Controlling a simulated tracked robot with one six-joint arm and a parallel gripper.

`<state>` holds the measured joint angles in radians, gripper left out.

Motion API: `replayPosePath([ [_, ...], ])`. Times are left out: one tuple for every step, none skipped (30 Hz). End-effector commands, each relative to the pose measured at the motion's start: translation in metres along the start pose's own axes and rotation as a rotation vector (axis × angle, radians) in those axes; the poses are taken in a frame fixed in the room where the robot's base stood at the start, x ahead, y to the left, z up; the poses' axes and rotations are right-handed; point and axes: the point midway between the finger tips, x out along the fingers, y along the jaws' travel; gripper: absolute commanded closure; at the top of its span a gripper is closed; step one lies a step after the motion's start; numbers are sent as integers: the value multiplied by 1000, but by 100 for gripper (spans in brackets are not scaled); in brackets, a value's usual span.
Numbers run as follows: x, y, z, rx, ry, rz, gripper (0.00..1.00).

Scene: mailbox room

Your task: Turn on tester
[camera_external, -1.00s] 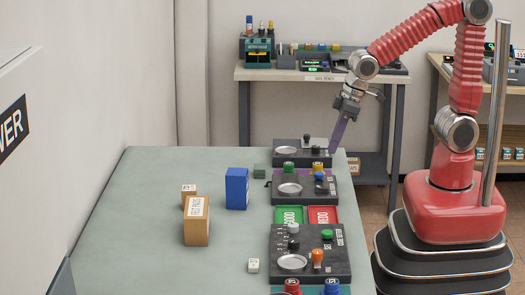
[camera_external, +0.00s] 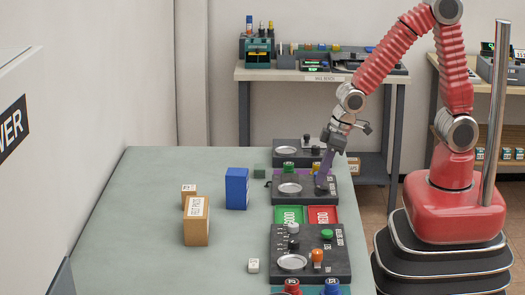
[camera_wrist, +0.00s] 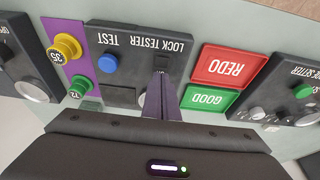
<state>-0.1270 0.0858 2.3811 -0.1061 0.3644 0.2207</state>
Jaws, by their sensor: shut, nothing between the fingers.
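The lock tester (camera_external: 303,195) is a dark box on the green table, with a round silver dish (camera_external: 289,189) on its left. In the wrist view its panel (camera_wrist: 136,45) reads LOCK TESTER and TEST, with a blue button (camera_wrist: 109,63) and a small dark switch (camera_wrist: 162,62). My gripper (camera_external: 321,186) points down at the right part of the tester, its purple fingers shut and empty. In the wrist view the gripper (camera_wrist: 161,80) has its tips just below the switch; I cannot tell whether they touch it.
Green GOOD (camera_wrist: 208,99) and red REDO (camera_wrist: 222,66) pads lie beside the tester. A yellow knob (camera_wrist: 66,47) and a green knob (camera_wrist: 80,86) stand on a purple strip at its other side. Another dark device (camera_external: 337,255) is nearer the camera. Boxes (camera_external: 196,222) stand left.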

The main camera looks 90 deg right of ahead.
Motion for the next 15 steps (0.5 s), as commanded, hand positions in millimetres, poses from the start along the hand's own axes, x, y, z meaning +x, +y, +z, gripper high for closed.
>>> replayPosePath([
  [4, 0, 1, 0, -2, 0, 100],
  [5, 0, 1, 0, -2, 0, 100],
  [6, 0, 0, 0, -1, 0, 100],
  [7, 0, 0, 0, -1, 0, 100],
  [7, 0, 0, 0, 0, 0, 100],
  [7, 0, 0, 0, 0, 0, 100],
  [8, 0, 0, 0, 0, 0, 100],
  [8, 0, 0, 0, 1, 0, 100],
  [7, 0, 0, 0, 1, 0, 100],
  [7, 0, 0, 0, 1, 0, 100],
  [7, 0, 0, 0, 0, 0, 100],
  [7, 0, 0, 0, 0, 0, 100],
  [7, 0, 0, -1, 0, 0, 100],
  [7, 0, 0, -1, 0, 0, 100],
  [8, 0, 0, -1, -1, 0, 100],
])
